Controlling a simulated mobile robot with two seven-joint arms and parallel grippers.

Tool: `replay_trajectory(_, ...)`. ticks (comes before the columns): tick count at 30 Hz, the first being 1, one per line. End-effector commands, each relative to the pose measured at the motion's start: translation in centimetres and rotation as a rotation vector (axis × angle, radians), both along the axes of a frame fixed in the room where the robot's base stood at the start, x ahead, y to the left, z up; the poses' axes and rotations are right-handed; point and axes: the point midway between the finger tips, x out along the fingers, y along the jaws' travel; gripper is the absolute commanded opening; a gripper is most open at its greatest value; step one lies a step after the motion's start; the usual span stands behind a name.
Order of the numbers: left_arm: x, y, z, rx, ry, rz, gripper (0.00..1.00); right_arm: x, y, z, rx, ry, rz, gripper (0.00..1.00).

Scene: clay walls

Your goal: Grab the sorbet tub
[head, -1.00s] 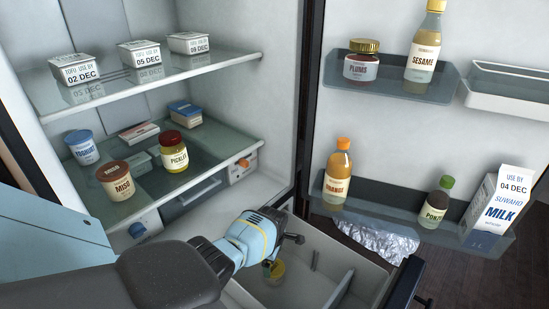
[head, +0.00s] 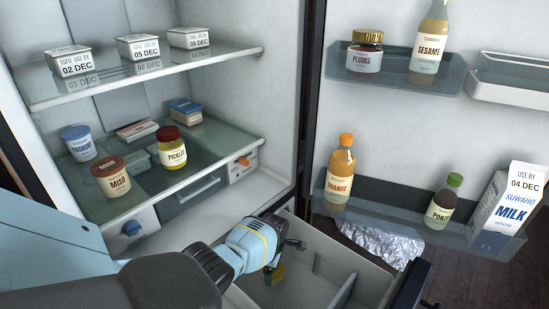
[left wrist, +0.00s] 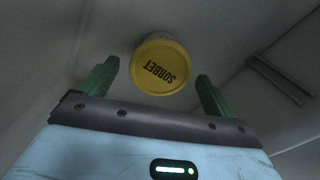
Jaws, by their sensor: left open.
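The sorbet tub has a yellow round lid marked SORBET (left wrist: 160,66) in the left wrist view. The lid appears between and just beyond the fingertips, with a gap on each side. I cannot tell how much depth separates them. My right gripper is not in view.
The pulled-out drawer (head: 318,284) has low walls and a divider close to my left arm. The fridge shelf (head: 135,206) with jars and tubs is above left. The open door holds bottles and a milk carton (head: 508,207). Crumpled foil (head: 385,243) shows below the door rack.

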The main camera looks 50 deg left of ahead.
Motion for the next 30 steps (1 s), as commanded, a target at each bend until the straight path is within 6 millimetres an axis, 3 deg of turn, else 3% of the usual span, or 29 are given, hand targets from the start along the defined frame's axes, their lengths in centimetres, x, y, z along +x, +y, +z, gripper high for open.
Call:
replay_trajectory(10, -0.2, 0.0, -4.3, 0.001, 0.005, 0.000, 0.90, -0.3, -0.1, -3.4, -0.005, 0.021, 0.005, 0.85)
replay_trajectory(21, 0.0, 0.0, -4.6, 0.000, 0.000, 0.000, 0.90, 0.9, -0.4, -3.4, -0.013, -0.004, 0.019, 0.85)
replay_trajectory(30, 0.0, 0.0, -4.6, 0.000, 0.000, 0.000, 0.51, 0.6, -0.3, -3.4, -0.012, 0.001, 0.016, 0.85)
